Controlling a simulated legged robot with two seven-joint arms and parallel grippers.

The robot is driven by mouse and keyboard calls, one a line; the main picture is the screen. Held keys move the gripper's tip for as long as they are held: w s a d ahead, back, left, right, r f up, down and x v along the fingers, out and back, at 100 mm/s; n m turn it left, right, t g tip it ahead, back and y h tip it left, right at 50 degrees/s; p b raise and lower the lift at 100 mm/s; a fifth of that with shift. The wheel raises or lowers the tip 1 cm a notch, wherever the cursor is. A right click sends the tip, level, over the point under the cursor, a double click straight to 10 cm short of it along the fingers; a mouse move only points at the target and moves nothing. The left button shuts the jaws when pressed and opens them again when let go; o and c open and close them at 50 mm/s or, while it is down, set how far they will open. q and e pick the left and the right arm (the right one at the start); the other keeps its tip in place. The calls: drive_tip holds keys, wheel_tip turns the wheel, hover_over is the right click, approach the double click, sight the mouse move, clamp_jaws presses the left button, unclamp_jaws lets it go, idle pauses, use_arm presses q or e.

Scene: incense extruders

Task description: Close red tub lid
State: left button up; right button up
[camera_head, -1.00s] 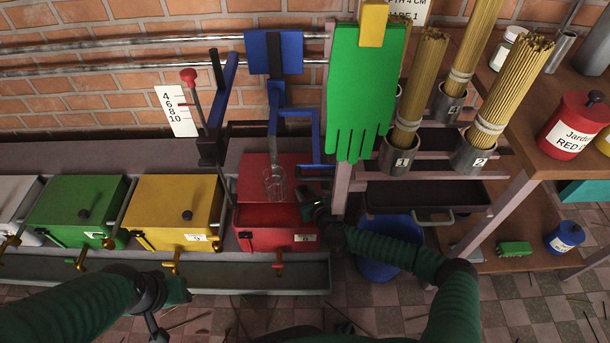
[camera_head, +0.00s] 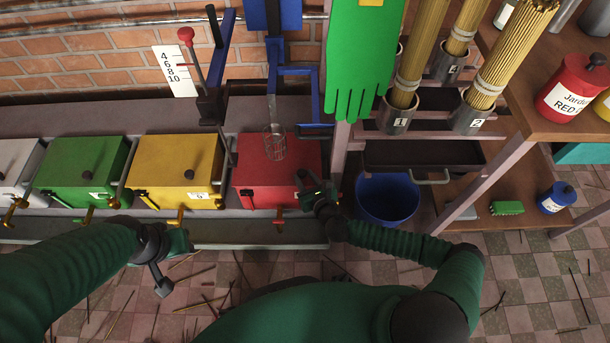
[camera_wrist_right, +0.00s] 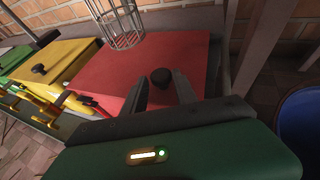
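The red tub (camera_head: 278,198) is at the right end of the row of tubs. Its red lid (camera_head: 262,172) lies flat over the top; it also shows in the right wrist view (camera_wrist_right: 125,70) with a black knob (camera_wrist_right: 160,77). My right gripper (camera_head: 306,182) is at the lid's right front part. In the right wrist view its two fingers (camera_wrist_right: 162,88) are apart, with the knob just beyond and between their tips; I see no grip on it. My left gripper (camera_head: 165,268) hangs in front of the yellow tub, away from the red one; its fingers are unclear.
A wire basket (camera_head: 275,145) hangs over the back of the red lid, from a blue bracket (camera_head: 290,72). The yellow tub (camera_head: 173,165) and green tub (camera_head: 82,165) stand to the left. A blue bucket (camera_head: 387,200) is on the floor to the right. Sticks litter the floor.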

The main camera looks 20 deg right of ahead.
drive_tip(key=o, duration=0.3)
drive_tip(key=shift+r, duration=0.1)
drive_tip(key=shift+s+d+r, duration=0.1)
drive_tip(key=shift+s+r, duration=0.1)
drive_tip(key=shift+s, duration=0.1)
drive_tip(key=p+v, duration=0.5)
drive_tip(key=v, duration=1.1)
drive_tip(key=shift+s+f, duration=0.1)
drive_tip(key=shift+f, duration=0.05)
drive_tip(key=shift+d, duration=0.1)
